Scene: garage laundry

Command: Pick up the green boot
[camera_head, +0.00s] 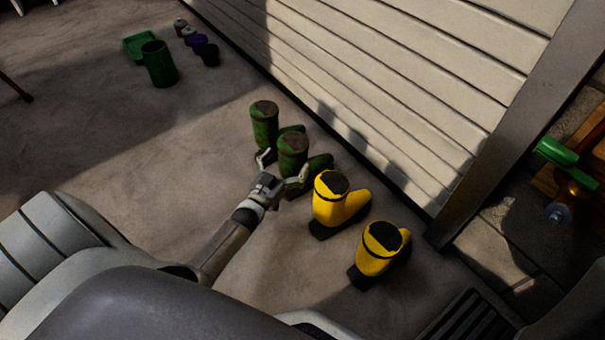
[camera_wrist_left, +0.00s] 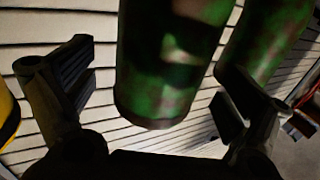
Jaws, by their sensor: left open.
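Two dark green, mottled boots stand upright on the floor by the wall in the head view. The nearer green boot (camera_head: 293,150) is right at my left gripper (camera_head: 281,172), with one finger on each side of its shaft. The farther green boot (camera_head: 264,122) stands just behind it. In the left wrist view, one green boot (camera_wrist_left: 168,65) is between the open fingers (camera_wrist_left: 150,95), and the other green boot (camera_wrist_left: 266,40) is beyond the right-hand finger. I cannot tell whether the fingers touch the boot. My right gripper is not in view.
Two yellow boots (camera_head: 335,200) (camera_head: 382,247) stand to the right, close to my left gripper. The white slatted wall (camera_head: 390,85) runs behind the boots. A green bucket (camera_head: 160,64) and several small cans (camera_head: 197,43) stand farther back. Floor to the left is clear.

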